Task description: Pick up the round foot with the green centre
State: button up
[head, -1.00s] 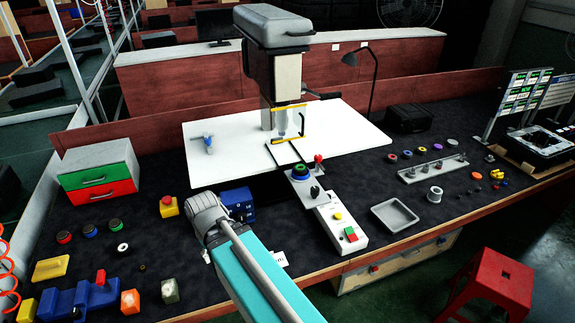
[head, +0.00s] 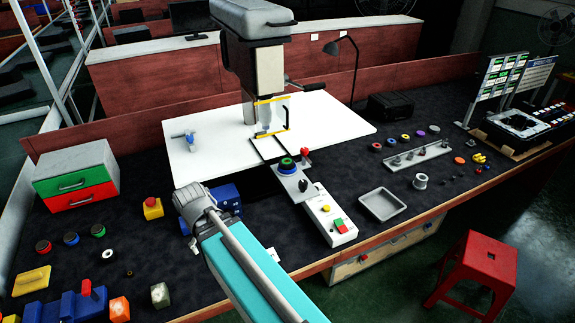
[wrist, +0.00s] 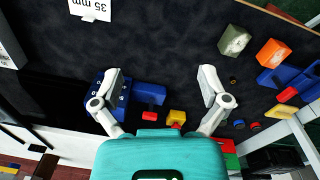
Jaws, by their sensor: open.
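Another round piece with a green ring over blue (head: 287,165) sits on the press plate. My gripper (wrist: 163,85) is open and empty above the bench in the wrist view, its left finger over a blue box (wrist: 122,97). The head view does not show its fingertips clearly.
A yellow box with a red button (head: 152,208) and a green-and-red drawer unit (head: 77,178) stand left of my arm. The press with its white table (head: 340,125) stands behind. A grey tray (head: 382,205) lies right. A red stool (head: 475,270) stands before the bench.

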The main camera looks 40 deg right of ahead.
jog(key=w+d+r+n+h+b, duration=0.1)
jog(key=w+d+n+h, duration=0.3)
jog(key=d, duration=0.6)
jog(key=w+d+r+n+h+b, duration=0.2)
jog(key=w+d+n+h+b, duration=0.1)
jog(key=w+d+n, duration=0.4)
jog(key=w+d+r+n+h+b, duration=0.2)
jog(key=w+d+n+h, duration=0.3)
jog(key=d, duration=0.8)
jog(key=shift+w+d+n+h, duration=0.15)
jog(key=shift+w+n+h, duration=0.05)
jog(key=shift+n+h, duration=0.3)
jog(key=shift+d+f, duration=0.1)
jog(key=b, duration=0.3)
send_near(290, 160)
jog(key=shift+w+d+f+g, duration=0.1)
jog(key=shift+d+f+g, duration=0.15)
jog(key=shift+d, duration=0.35)
jog(key=shift+w+d+f+g, duration=0.15)
jog(key=shift+d+f, duration=0.15)
jog(key=shift+d, duration=0.35)
jog(key=shift+s+d+f+b, duration=0.15)
jog(key=shift+d+b, duration=0.2)
jog(key=shift+d, duration=0.25)
